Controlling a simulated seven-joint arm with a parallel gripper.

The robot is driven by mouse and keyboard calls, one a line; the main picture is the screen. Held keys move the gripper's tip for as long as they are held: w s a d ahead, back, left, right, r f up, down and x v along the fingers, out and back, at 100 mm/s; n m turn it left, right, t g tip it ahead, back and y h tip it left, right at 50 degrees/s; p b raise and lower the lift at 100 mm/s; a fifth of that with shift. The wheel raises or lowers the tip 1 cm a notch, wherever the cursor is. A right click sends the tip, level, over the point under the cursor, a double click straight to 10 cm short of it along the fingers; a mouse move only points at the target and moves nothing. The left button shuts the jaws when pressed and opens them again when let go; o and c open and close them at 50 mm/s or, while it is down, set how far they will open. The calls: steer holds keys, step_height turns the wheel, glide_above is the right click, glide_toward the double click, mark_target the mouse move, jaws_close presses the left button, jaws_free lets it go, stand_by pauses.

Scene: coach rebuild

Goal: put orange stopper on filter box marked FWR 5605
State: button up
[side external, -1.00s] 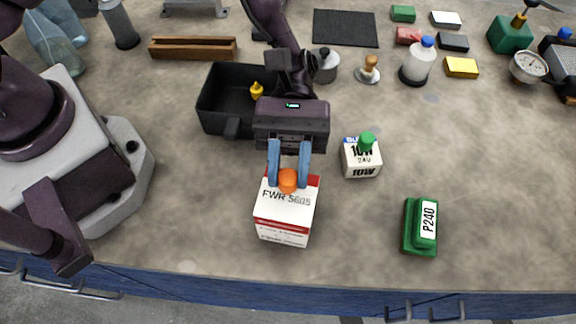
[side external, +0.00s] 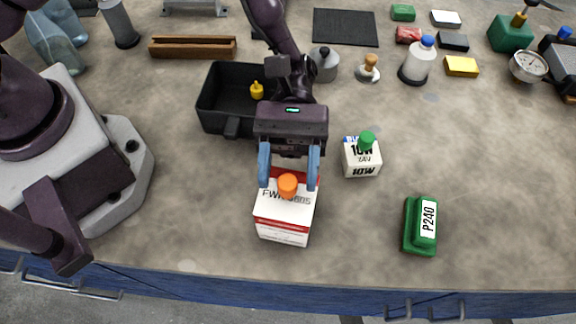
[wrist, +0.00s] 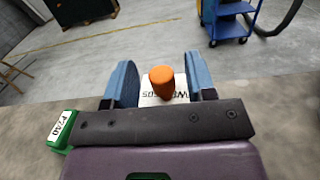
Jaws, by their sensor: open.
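The orange stopper (side external: 287,184) stands on top of the white and red filter box marked FWR 5605 (side external: 283,226), near the bench's front edge. My gripper (side external: 288,184) is open, with one blue finger on each side of the stopper and a gap to both. In the wrist view the stopper (wrist: 162,83) shows between the spread fingers, with part of the box's white top (wrist: 150,98) and its lettering behind. The stopper's underside is hidden, so its exact seating cannot be told.
A white 10W box (side external: 361,160) with a green stopper (side external: 367,139) stands right of my gripper. A green P240 block (side external: 421,226) lies further right. A black bin (side external: 205,107) holding a yellow stopper (side external: 257,91) is behind left. The bench between box and P240 block is clear.

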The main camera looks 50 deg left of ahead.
steer(key=v, duration=1.2)
steer(key=s+a+r+m+t+y, duration=0.4)
steer(key=s+a+r+t+y, duration=0.2)
steer(key=a+r+t, duration=0.3)
steer(key=s+a+r+m+t+y, duration=0.5)
steer(key=a+r+t, duration=0.4)
steer(key=a+r, duration=0.2)
step_height(320, 180, up, 2)
steer(key=shift+s+a+r+y, duration=0.1)
steer(key=shift+s+a+y, duration=0.1)
steer(key=shift+s+y, duration=0.6)
